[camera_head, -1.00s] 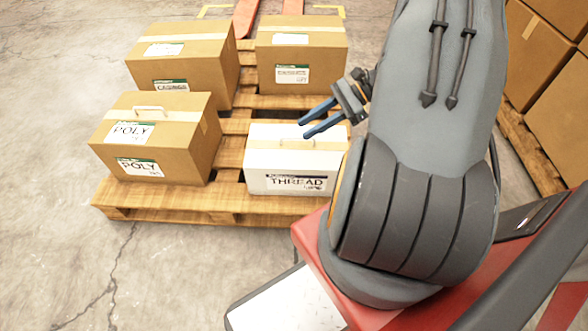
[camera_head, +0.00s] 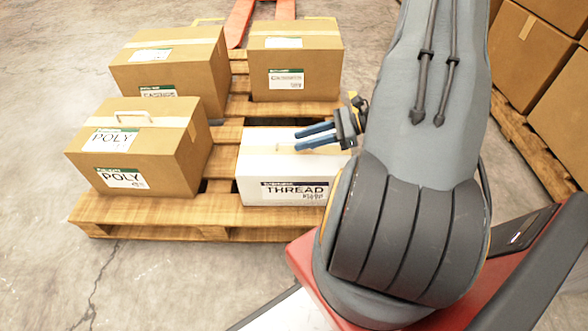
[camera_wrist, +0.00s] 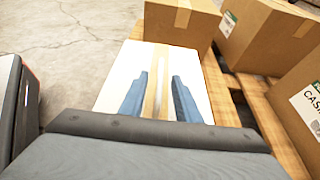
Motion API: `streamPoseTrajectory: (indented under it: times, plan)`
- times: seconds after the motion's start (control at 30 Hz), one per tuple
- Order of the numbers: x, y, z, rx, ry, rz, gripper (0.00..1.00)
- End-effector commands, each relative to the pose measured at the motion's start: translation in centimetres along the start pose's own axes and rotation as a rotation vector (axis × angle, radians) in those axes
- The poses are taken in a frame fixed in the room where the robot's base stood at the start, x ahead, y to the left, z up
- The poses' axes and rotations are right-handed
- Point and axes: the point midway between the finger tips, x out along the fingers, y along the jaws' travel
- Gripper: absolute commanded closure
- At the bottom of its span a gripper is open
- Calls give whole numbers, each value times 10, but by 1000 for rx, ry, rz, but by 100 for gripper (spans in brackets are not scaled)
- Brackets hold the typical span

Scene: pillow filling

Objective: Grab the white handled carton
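The white carton (camera_head: 287,175), labelled THREAD, sits on the front right of the wooden pallet. A tan tape strip runs across its top, and its handle is hard to make out now. My gripper (camera_head: 298,140) is just above the carton's top, its two blue fingers pointing left. I cannot tell whether the fingertips touch the carton.
A brown POLY carton (camera_head: 150,165) with a white handle stands left of the white one. Two brown cartons stand behind, CASINGS (camera_head: 190,70) and another (camera_head: 322,70). The wooden pallet (camera_head: 150,215) carries all of them. More boxes (camera_head: 560,130) stand at the right.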

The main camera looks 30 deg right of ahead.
Motion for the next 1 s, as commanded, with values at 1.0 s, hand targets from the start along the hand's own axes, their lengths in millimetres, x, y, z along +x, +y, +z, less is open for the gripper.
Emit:
streamPoseTrajectory:
  times: [1.0]
  plan:
    - [32,0,2,-1,1,0,100]
